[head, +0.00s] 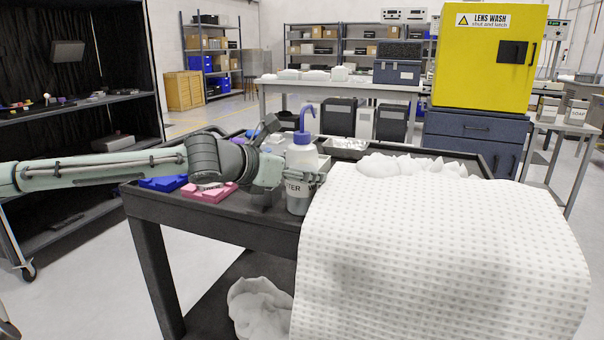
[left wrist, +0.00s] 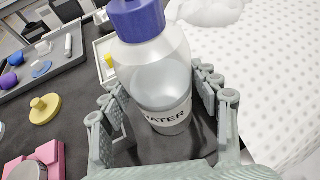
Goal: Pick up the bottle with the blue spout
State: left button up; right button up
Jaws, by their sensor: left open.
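The bottle (head: 301,159) with the blue spout stands upright on the black cart (head: 240,215). It is translucent, with a blue cap and a label; WATER is partly readable on it. My left gripper (head: 292,176) reaches it from the left. In the left wrist view the bottle (left wrist: 155,75) stands between the two open fingers of my left gripper (left wrist: 165,100), with a finger on each side. I cannot tell whether either finger touches it. The spout tip is cut off in the wrist view. My right gripper is not in view.
A white dotted cloth (head: 440,250) covers the cart's right part, with crumpled white material (head: 420,166) on it. A yellow cabinet (head: 488,75) stands further back.

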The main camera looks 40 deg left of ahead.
pick_arm(q)
jog(key=shift+w, duration=0.15)
jog(key=shift+c, duration=0.3)
jog(key=c, duration=0.4)
jog(key=shift+r, duration=0.1)
